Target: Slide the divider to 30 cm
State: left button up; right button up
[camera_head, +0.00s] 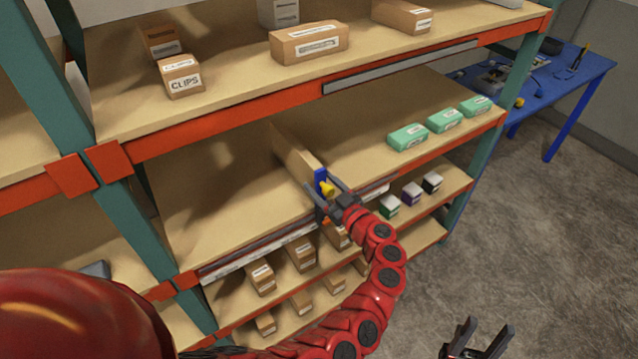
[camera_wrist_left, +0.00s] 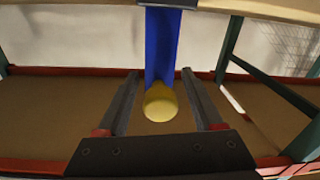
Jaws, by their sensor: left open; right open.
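The divider (camera_head: 293,152) is an upright tan board on the middle shelf (camera_head: 215,205), with a blue front strip (camera_head: 320,175) and a yellow knob (camera_head: 327,190). In the left wrist view the blue strip (camera_wrist_left: 162,45) and knob (camera_wrist_left: 160,103) lie between the fingers. My left gripper (camera_head: 320,183) is open, one finger on each side of the knob, with gaps on both sides. A pale scale strip (camera_head: 258,252) runs along the shelf's front edge; its marks are too small to read and my gripper hides part of it. My right gripper (camera_head: 490,325) is open and empty, away from the shelf.
Several green boxes (camera_head: 408,137) stand on the shelf right of the divider; the shelf left of it is clear. Cardboard boxes (camera_head: 308,44) stand above and small cartons (camera_head: 302,254) below. A blue table (camera_head: 585,66) is at the back right.

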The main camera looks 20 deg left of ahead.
pick_arm(q)
jog(key=shift+c, duration=0.2)
grip_shut()
dwell(1.1)
